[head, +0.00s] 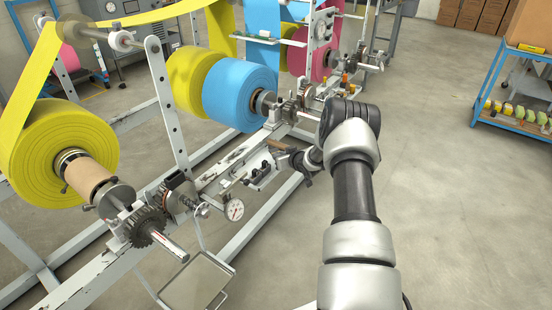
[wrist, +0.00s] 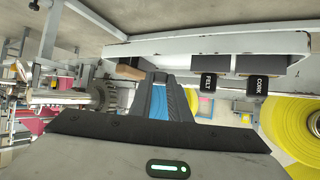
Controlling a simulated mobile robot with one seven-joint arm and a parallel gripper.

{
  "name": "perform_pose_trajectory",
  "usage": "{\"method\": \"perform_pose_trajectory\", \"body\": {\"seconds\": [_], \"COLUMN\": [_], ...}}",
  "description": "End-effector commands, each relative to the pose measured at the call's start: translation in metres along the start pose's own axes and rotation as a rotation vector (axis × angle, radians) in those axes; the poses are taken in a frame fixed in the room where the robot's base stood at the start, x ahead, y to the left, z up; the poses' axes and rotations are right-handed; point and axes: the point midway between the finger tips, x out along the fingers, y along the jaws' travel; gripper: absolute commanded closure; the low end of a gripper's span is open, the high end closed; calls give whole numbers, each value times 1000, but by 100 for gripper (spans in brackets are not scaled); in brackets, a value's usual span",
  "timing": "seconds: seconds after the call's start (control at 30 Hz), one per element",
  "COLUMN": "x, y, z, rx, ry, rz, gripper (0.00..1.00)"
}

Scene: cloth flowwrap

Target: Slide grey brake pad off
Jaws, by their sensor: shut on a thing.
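In the wrist view my gripper (wrist: 175,85) reaches under a white rail, its two dark fingers narrowly apart with blue showing between them. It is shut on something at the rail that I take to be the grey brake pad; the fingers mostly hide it. A brown block (wrist: 130,72) sits just left of the fingertips. In the head view my gripper (head: 298,160) is at the machine's side rail, small and partly hidden by my arm. The brown piece (head: 277,145) shows beside it.
Black tags reading FELT (wrist: 207,82) and CORK (wrist: 257,85) hang from the white rail (wrist: 220,45), right of the fingers, with grey blocks behind them. A blue roll (head: 240,95), a yellow roll (head: 62,150) and a dial gauge (head: 233,209) are close by.

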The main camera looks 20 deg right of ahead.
Motion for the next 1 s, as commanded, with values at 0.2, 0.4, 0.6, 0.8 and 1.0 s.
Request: {"method": "perform_pose_trajectory", "body": {"seconds": [0.2, 0.4, 0.6, 0.8, 1.0], "x": [0, 1, 4, 6, 9], "y": [0, 0, 0, 0, 0], "z": [0, 1, 6, 12, 16], "rx": [1, 1, 2, 3, 2], "ry": [0, 0, -1, -1, 0], "rz": [0, 0, 0, 0, 0], "gripper": [100, 100, 100, 100, 100]}}
